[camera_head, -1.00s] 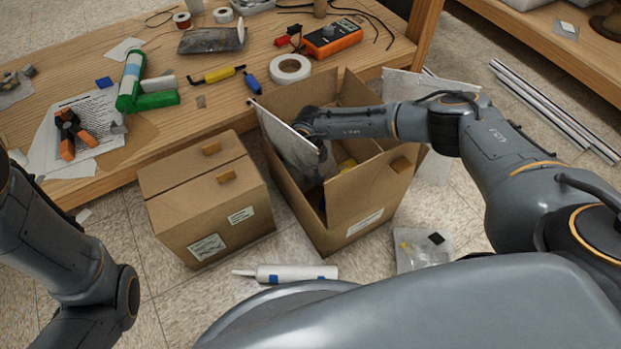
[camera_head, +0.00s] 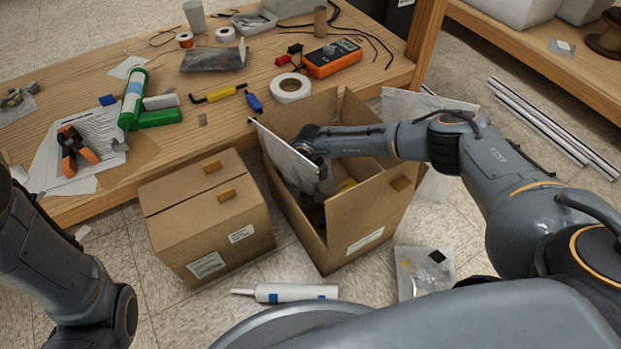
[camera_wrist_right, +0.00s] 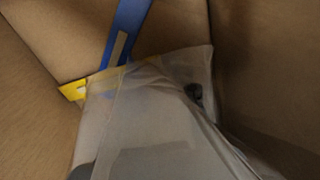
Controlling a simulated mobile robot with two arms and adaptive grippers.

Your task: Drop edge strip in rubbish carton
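The open rubbish carton (camera_head: 355,208) stands on the floor with its flaps up. My right arm reaches into it from the right; the wrist is low inside the opening, and the right gripper's fingers are hidden behind a pale grey sheet-like piece (camera_head: 285,158) at the carton's left side. In the right wrist view, a translucent plastic bag (camera_wrist_right: 150,120) lies against brown carton walls, with a blue strip-like piece (camera_wrist_right: 126,32) and a yellow piece (camera_wrist_right: 73,91) beside it. I cannot tell which piece is the edge strip or whether the fingers hold anything. The left gripper is out of view.
A closed carton (camera_head: 208,222) stands just left of the open one. A white tube (camera_head: 290,293) and a clear bag (camera_head: 422,272) lie on the floor in front. The workbench (camera_head: 225,115) behind holds a multimeter (camera_head: 332,57), tape and tools. Pale rails (camera_head: 550,125) lie at right.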

